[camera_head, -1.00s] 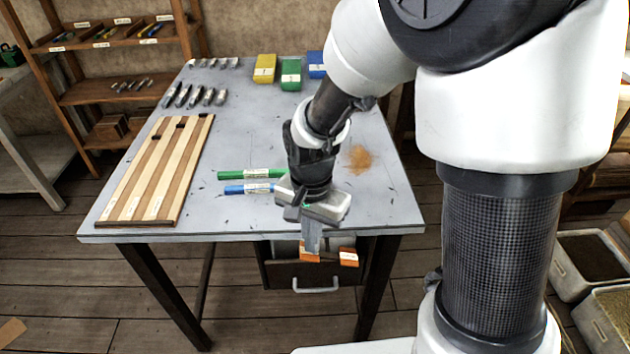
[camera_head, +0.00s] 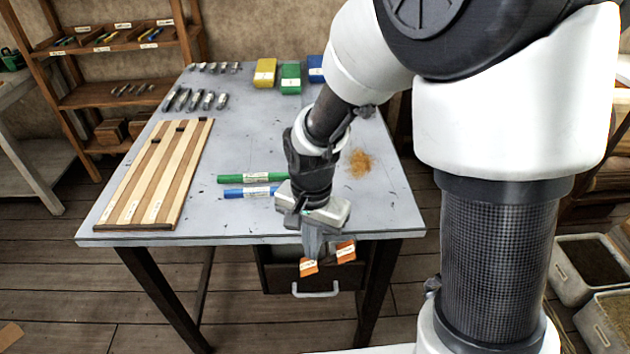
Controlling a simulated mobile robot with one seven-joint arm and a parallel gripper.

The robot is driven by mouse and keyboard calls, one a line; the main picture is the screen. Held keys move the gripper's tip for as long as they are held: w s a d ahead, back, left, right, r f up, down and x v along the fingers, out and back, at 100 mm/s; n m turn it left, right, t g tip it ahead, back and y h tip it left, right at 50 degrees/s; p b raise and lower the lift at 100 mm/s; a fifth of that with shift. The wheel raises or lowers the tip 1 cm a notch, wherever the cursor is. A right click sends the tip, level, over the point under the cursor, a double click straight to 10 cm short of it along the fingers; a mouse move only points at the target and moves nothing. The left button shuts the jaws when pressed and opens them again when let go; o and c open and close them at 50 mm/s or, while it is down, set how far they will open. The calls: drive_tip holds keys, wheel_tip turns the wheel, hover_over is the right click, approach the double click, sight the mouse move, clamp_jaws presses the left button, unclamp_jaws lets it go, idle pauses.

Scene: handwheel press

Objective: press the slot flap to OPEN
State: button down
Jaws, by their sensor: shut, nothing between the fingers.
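My gripper (camera_head: 313,252) is shut and empty, pointing down just past the table's front edge. Two orange pieces with white labels show around its fingertips, a left one (camera_head: 309,267) and a right one (camera_head: 346,251). They look like the two ends of the slot flap, but their text is too small to read. The left piece sits lower than the right, so the pair looks tilted. The fingertips are right above or against the left piece; I cannot tell if they touch. The slot and the middle of the flap are hidden behind my gripper.
A drawer with a pale handle (camera_head: 316,293) is under the grey table (camera_head: 240,130). A green marker (camera_head: 235,179) and a blue marker (camera_head: 235,193) lie left of my gripper. A striped wooden board (camera_head: 150,180) lies on the left. Yellow, green and blue blocks stand at the back.

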drive_tip(key=shift+r+p, duration=0.65)
drive_tip(key=shift+r, duration=0.5)
wheel_tip(320, 180, up, 4)
drive_tip(key=p, duration=0.3)
drive_tip(key=s+d+r+n+t+p, duration=0.2)
drive_tip(key=s+d+r, duration=0.1)
drive_tip(key=r, duration=0.6)
drive_tip(key=s+d+r+n+t+p, duration=0.1)
drive_tip(key=s+d+r+n+p, duration=0.1)
drive_tip(key=r, duration=0.7)
drive_tip(key=s+d+r+n+t+p, duration=0.2)
drive_tip(key=s+d+r+p, duration=0.2)
drive_tip(key=r, duration=0.6)
drive_tip(key=shift+s+d+t, duration=0.3)
drive_tip(key=shift+s+d, duration=0.3)
drive_tip(key=shift+d, duration=0.25)
